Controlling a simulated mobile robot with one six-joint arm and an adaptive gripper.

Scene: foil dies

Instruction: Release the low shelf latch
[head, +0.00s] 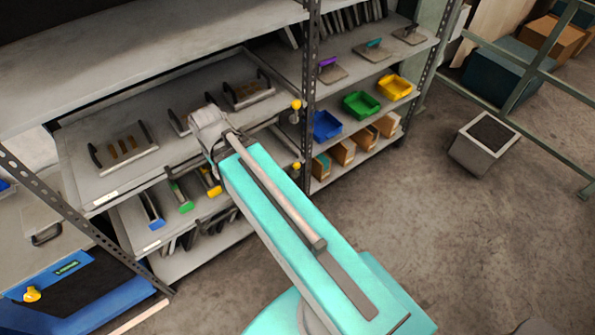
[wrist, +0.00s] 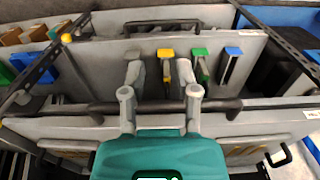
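The latches are not labelled in view. A lower yellow knob (head: 296,166) sits at the right front of the low pull-out shelf, by the grey post. An upper yellow knob (head: 297,104) sits above it on the same post. A yellow knob (wrist: 66,38) also shows at the left of the wrist view; I cannot tell which one it is. My gripper (wrist: 160,70) is open, with its two grey fingers apart and nothing visibly held. It is over the shelf front, away from the knob.
The low shelf holds blue (head: 152,213), green (head: 181,197) and yellow (head: 209,182) handled tools. The upper shelf carries plates with black handles (head: 126,152). Coloured bins (head: 361,104) stand on the right bay. Floor at the right is open around a grey box (head: 484,144).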

